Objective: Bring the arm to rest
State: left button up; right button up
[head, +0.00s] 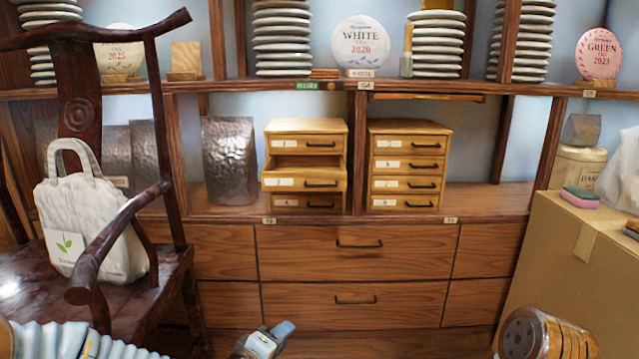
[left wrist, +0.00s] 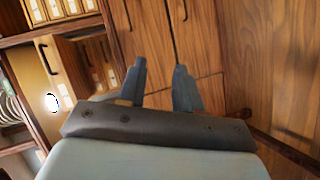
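My left gripper (head: 268,340) is at the bottom edge of the head view, low in front of the wooden cabinet (head: 357,265). In the left wrist view its two dark fingers (left wrist: 158,72) stand apart with nothing between them, so it is open and empty. Behind them is brown wood panelling with dark handles. My left arm's pale ribbed sleeve (head: 80,343) comes in at the bottom left. My right gripper cannot be made out in either view.
A dark wooden chair (head: 95,215) with a white bag (head: 90,225) stands at left. Two small drawer chests (head: 305,128) (head: 408,132) sit on the shelf; the left one's second drawer is pulled out. A cardboard box (head: 570,265) is at right. A round, perforated-ended object (head: 520,335) shows below it.

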pick_arm(q)
jog(key=s+f+m+g, duration=0.2)
jog(key=s+f+g, duration=0.2)
jog(key=f, duration=0.9)
jog(key=s+a+f+m+g+y, duration=0.1)
jog(key=s+a+f+m+g, duration=0.2)
jog(key=s+f, duration=0.6)
jog(key=s+a+f+m+g+y, duration=0.1)
jog(key=s+f+m+g, duration=0.3)
jog(key=s+f, duration=0.55)
notch_tip(320, 180, up, 12)
jog(key=n+g+p, duration=0.1)
jog(key=p, duration=1.1)
jog(key=shift+d+f, duration=0.2)
jog(key=shift+f, duration=0.1)
jog(key=shift+w, duration=0.1)
